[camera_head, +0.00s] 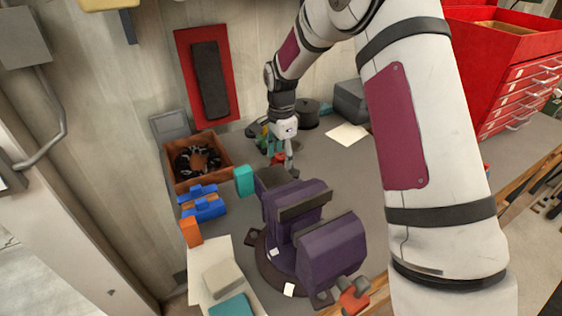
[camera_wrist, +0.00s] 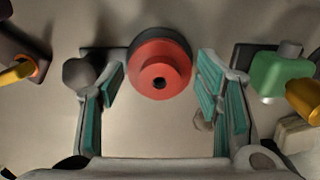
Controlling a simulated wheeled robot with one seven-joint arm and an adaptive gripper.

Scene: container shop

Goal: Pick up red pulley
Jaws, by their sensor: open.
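The red pulley (camera_wrist: 160,82) is a round red disc with a dark centre hole and a dark rim behind it. In the wrist view it lies between my gripper's two fingers, toward the upper middle, with a gap on each side. My gripper (camera_wrist: 160,100) is open, with teal pads on its fingers. In the head view my gripper (camera_head: 281,158) points down over the back of the bench, and a small red part of the pulley (camera_head: 279,158) shows at its fingertips. The rest of the pulley is hidden there.
A purple vise (camera_head: 320,240) stands in front of my gripper. A brown bin (camera_head: 224,150) of dark parts and blue blocks (camera_head: 201,203) lie left. In the wrist view, a green and yellow object (camera_wrist: 280,75) sits close right of the fingers.

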